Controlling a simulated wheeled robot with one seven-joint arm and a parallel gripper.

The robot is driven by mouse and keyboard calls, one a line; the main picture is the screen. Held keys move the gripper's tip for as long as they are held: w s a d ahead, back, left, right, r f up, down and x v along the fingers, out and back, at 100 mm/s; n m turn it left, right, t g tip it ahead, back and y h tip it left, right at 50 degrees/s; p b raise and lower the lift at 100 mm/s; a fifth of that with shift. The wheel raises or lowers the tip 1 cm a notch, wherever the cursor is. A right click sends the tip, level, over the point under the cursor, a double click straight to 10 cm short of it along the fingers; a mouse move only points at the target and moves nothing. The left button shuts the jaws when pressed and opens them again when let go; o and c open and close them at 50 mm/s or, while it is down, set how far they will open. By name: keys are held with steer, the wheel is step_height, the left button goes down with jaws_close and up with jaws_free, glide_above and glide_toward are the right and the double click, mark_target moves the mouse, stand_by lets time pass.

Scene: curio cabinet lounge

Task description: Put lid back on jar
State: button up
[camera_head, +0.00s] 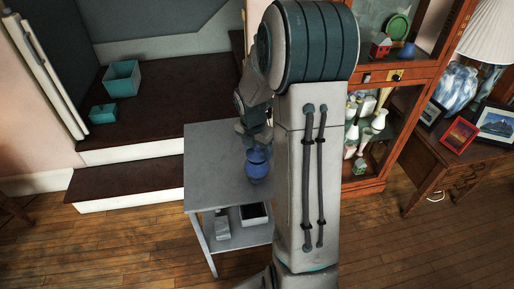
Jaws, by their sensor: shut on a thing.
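A blue jar (258,172) stands upright on the grey side table (213,165), just left of my arm. My gripper (255,143) is directly above the jar and points down at it. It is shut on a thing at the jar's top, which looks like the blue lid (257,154). The lid is small and partly hidden by the fingers. I cannot tell whether it touches the jar's rim. My arm hides the right part of the table.
A lower shelf holds a dark-lined white tray (253,214) and a small grey item (222,223). Teal boxes (122,78) sit on the brown steps behind. A glass-fronted cabinet (386,135) stands right. The table's left top is clear.

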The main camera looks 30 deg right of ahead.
mark_target(253, 156)
steer(key=shift+f, duration=0.25)
stand_by(0.4)
steer(key=shift+f+b, duration=0.3)
steer(key=shift+f, duration=0.3)
steer(key=o, duration=1.5)
steer(key=shift+c, duration=0.2)
steer(key=shift+r, duration=0.1)
step_height(253, 156, up, 14)
steer(key=s+a+p, duration=0.1)
steer(key=shift+a+f, duration=0.2)
steer(key=shift+a, duration=0.2)
